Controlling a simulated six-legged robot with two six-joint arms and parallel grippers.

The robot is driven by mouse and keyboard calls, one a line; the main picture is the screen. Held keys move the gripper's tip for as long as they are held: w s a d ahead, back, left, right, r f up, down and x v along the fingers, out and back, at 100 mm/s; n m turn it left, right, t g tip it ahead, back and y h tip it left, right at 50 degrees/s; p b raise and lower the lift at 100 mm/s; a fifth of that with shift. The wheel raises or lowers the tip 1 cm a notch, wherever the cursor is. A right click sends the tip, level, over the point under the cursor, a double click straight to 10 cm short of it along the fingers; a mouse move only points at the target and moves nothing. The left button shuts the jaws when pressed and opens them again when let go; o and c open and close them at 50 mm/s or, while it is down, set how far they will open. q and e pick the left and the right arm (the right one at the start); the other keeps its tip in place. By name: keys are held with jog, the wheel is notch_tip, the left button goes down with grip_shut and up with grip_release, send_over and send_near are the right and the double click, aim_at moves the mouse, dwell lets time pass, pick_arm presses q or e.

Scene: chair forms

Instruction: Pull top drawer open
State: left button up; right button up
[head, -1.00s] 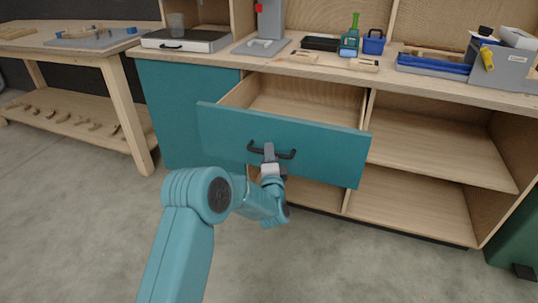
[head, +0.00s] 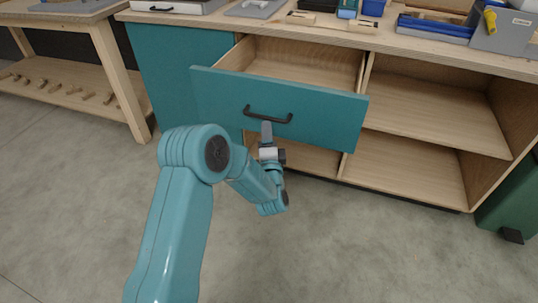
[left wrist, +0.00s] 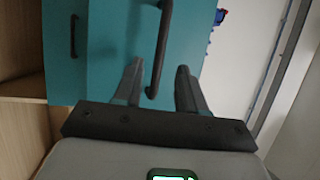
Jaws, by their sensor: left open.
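The top drawer (head: 325,117) has a teal front and is pulled out of the wooden cabinet, with its pale wood interior showing. Its black bar handle (head: 268,115) is on the front; the handle also shows in the left wrist view (left wrist: 161,45). My left gripper (head: 266,127) is open and empty, just below and in front of the handle. In the left wrist view, the fingers of my left gripper (left wrist: 160,69) stand apart, with the handle's near end between their tips in the picture, apparently not gripped. My right gripper is not in view.
The worktop (head: 300,27) above holds a blue tray (head: 435,27) and a grey toolbox (head: 503,30). Open shelves (head: 437,125) are right of the drawer. A wooden bench (head: 115,75) stands at left. The floor in front is clear.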

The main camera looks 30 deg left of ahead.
pick_arm(q)
jog(key=v, duration=0.9)
jog(key=shift+s+d, duration=0.2)
jog(key=shift+d, duration=0.05)
jog(key=shift+a+f, duration=0.1)
jog(key=shift+f, duration=0.05)
jog(key=s+d+f+g+h, duration=0.25)
jog(key=f+h, duration=0.35)
jog(key=f, duration=0.5)
jog(key=s+d+f+n+g+h, duration=0.6)
jog(key=s+d+f+g+h, duration=0.25)
jog(key=s+d+f, duration=0.5)
jog(key=s+d+n+g+h, duration=0.1)
jog(key=s+d+n+g, duration=0.3)
jog(key=s, duration=0.4)
notch_tip(320, 180, up, 19)
jog(key=a+n+p, duration=0.1)
jog(key=p, duration=1.8)
jog(key=shift+s+a+n+g+p, duration=0.15)
jog(key=shift+s+n+g+p, duration=0.1)
jog(key=shift+n+g+p, duration=0.15)
